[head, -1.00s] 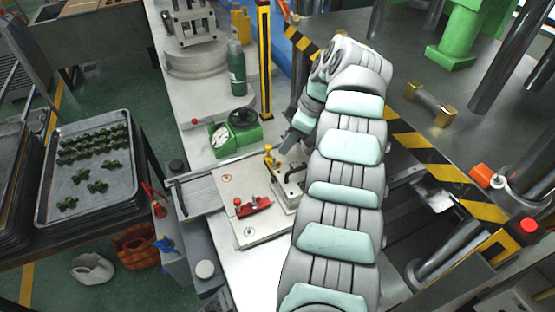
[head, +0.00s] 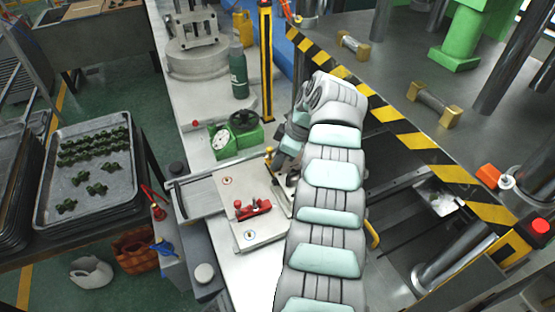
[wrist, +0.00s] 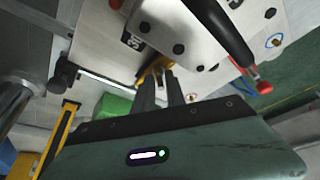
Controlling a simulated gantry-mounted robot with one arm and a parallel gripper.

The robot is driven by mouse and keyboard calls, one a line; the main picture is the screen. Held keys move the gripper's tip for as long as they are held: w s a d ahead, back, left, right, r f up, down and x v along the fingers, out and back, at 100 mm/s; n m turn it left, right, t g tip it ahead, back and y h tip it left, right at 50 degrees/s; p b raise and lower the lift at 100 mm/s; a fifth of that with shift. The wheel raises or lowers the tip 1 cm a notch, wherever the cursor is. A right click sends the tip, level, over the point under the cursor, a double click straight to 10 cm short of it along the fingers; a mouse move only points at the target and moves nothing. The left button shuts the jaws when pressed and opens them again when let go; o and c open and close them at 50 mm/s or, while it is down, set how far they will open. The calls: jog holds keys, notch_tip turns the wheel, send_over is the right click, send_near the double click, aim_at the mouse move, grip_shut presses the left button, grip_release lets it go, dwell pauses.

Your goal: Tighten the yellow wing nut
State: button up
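The yellow wing nut (wrist: 154,70) is at my fingertips in the wrist view, beside the metal mould block (wrist: 185,40). In the head view only a small part of the wing nut (head: 269,153) shows; my gripper and arm hide the rest and most of the mould. My gripper (wrist: 160,84) has its two dark fingers pointing at the nut, with a narrow gap between them. The fingertips overlap the nut in the picture; I cannot tell whether they press on it.
A black handle (wrist: 222,32) rises close to my gripper. A red toggle clamp (head: 252,208) sits on the pale plate (head: 230,188). A green device with a dial (head: 221,139) stands behind. A black-and-yellow post (head: 265,60) and a striped press edge (head: 385,113) bound the area.

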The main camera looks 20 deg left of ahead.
grip_shut()
jog(key=shift+m+t+p, duration=0.3)
jog(key=shift+m+p, duration=0.35)
jog(key=shift+m, duration=0.05)
jog(key=m+p, duration=0.1)
jog(key=m+t+p, duration=0.1)
jog(key=m, duration=0.1)
jog(key=shift+s+a+r, duration=0.15)
jog(key=shift+r, duration=0.05)
jog(key=shift+m+t+h+p, duration=0.3)
jog(key=shift+m+t+p, duration=0.5)
jog(key=shift+m+p, duration=1)
jog(key=shift+f+m, duration=0.1)
jog(key=shift+m, duration=0.3)
jog(key=shift+o, duration=2.2)
grip_release()
